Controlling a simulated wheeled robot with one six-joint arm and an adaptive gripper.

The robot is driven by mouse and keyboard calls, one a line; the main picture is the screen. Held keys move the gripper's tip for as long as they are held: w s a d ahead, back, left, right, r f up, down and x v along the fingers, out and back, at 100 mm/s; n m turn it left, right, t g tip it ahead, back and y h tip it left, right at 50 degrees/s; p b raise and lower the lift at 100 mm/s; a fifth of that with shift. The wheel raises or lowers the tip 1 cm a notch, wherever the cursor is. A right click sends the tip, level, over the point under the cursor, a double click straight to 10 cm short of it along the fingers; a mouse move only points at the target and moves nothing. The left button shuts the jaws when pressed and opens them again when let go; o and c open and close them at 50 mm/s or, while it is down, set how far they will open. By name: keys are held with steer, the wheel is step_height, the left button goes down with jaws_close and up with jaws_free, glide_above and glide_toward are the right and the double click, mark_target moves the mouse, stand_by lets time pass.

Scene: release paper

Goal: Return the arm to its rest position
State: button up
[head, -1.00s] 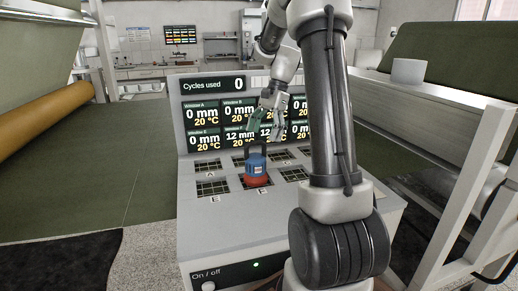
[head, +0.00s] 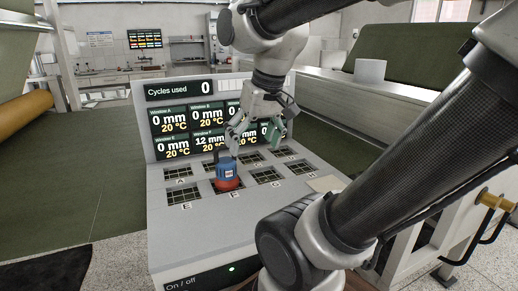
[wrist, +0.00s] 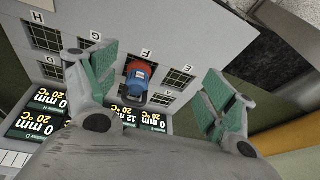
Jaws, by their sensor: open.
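My gripper (head: 262,130) is open and empty, above the grey test console (head: 200,240) and in front of its display panel. In the wrist view its two green-padded fingers (wrist: 155,92) are spread wide apart. A blue and red weight (head: 227,174) with a dark handle stands upright on window F of the console. It also shows between the fingers in the wrist view (wrist: 138,78), apart from them. My arm crosses the right side of the head view and hides part of the console.
The display panel (head: 185,132) stands at the console's back, with window F reading 12 mm. Other grid windows on the console top are empty. Green flooring lies open at the left.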

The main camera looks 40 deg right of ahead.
steer(key=shift+s+a+f+n+t, duration=0.1)
steer(key=shift+s+f+n+t, duration=0.1)
steer(key=shift+s+f+n, duration=0.25)
steer(key=shift+s+f+n+t, duration=0.2)
steer(key=shift+s+n, duration=0.35)
steer(key=shift+s, duration=0.15)
stand_by(0.7)
